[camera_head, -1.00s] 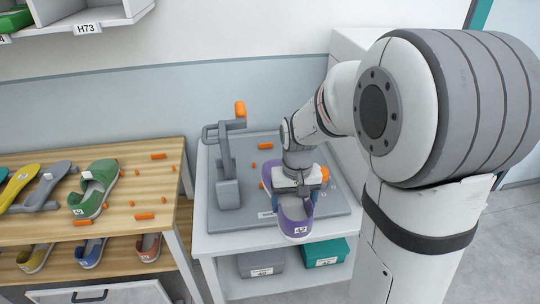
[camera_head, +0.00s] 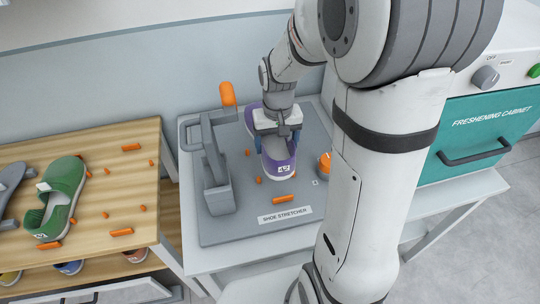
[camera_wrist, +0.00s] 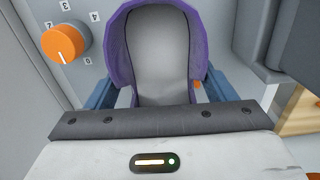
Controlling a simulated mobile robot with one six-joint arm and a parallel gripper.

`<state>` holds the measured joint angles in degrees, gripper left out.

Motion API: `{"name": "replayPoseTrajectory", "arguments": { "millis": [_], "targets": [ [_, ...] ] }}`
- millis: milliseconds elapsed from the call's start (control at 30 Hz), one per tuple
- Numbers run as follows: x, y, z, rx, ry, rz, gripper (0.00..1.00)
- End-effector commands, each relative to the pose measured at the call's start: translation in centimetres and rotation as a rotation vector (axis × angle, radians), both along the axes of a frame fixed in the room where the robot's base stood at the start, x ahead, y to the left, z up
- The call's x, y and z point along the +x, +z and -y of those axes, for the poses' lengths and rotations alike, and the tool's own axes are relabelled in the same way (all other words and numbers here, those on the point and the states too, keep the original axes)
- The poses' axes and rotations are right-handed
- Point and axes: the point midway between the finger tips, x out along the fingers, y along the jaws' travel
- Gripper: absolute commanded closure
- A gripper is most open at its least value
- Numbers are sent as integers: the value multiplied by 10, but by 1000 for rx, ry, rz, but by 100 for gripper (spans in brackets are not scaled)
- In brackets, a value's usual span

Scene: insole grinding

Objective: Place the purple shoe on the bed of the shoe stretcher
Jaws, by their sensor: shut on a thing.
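The purple shoe (camera_head: 278,165) has a white label marked 42 on its end. My gripper (camera_head: 277,130) is shut on the shoe and holds it over the grey bed of the shoe stretcher (camera_head: 225,228). I cannot tell whether the sole touches the bed. In the wrist view the shoe (camera_wrist: 122,40) shows its purple rim and grey inside between my blue fingers (camera_wrist: 157,90). The stretcher's grey upright (camera_head: 218,175) with an orange handle (camera_head: 228,93) stands left of the shoe. Its orange dial (camera_head: 324,163) is on the right.
A wooden bench (camera_head: 95,215) on the left holds a green shoe (camera_head: 56,198) and several orange pieces. A teal freshening cabinet (camera_head: 480,125) stands on the right. Small orange pieces lie on the stretcher bed, one (camera_head: 284,199) in front of the shoe.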

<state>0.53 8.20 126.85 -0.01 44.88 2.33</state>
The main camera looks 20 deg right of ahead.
Motion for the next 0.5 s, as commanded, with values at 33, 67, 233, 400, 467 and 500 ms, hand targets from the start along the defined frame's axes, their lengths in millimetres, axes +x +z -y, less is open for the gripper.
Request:
{"name": "replayPoseTrajectory", "arguments": {
  "millis": [33, 67, 233, 400, 467, 500],
  "targets": [
    [-1, -11, 0, 0, 1, -6, 77],
    [-1, -17, -1, 0, 2, -5, 77],
    [0, -40, -2, 0, 7, -3, 77],
    [-1, -58, -4, 0, 11, -3, 77],
    [-1, -67, -4, 0, 11, -4, 77],
    [-1, -73, -4, 0, 12, -4, 77]
  ]
}}
